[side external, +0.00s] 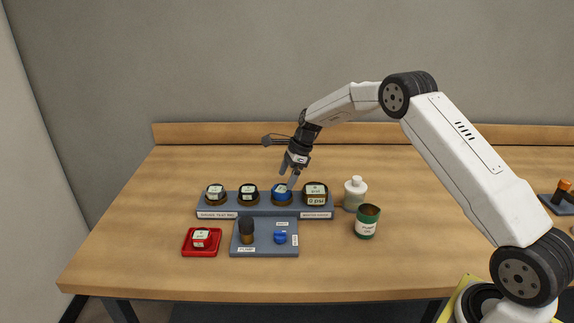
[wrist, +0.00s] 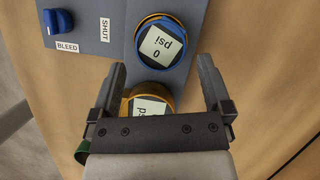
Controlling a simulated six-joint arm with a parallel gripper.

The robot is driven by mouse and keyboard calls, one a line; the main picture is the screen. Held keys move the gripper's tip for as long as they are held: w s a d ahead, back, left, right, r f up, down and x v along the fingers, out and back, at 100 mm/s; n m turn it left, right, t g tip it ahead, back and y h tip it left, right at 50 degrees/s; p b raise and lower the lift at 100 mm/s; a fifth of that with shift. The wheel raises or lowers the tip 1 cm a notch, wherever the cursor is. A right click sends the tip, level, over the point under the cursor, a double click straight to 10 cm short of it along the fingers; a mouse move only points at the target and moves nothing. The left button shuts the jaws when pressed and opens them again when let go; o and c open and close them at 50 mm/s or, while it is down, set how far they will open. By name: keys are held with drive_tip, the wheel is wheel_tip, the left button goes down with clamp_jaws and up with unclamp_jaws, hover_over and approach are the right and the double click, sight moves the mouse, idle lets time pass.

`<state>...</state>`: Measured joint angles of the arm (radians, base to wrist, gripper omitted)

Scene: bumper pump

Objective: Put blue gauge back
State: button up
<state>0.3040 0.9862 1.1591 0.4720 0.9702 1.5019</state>
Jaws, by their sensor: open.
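The blue gauge (side external: 282,189) sits in the third place from the left on the grey gauge rail (side external: 228,206), inside a brass-coloured ring. In the wrist view the blue gauge (wrist: 160,45) is face up and reads 0 psi. My gripper (side external: 289,177) is just above it, pointing down. In the wrist view my gripper (wrist: 160,72) is open, with nothing between its fingertips; the blue gauge lies just beyond them. Whether it is fully seated in the ring cannot be told.
A larger brass gauge (side external: 315,190) stands right of the blue one; two dark gauges (side external: 215,192) (side external: 248,192) stand left. A red tray (side external: 187,248) holds a red gauge. A grey panel (side external: 262,249) has a pump handle and blue knob. A white bottle (side external: 355,194) and green cup (side external: 366,225) stand right.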

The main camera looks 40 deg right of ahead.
sight(281, 188)
drive_tip(key=shift+x, duration=2.15)
drive_tip(key=c, duration=1.3)
drive_tip(key=shift+r, duration=0.1)
drive_tip(key=shift+c, duration=0.2)
drive_tip(key=shift+r, duration=0.15)
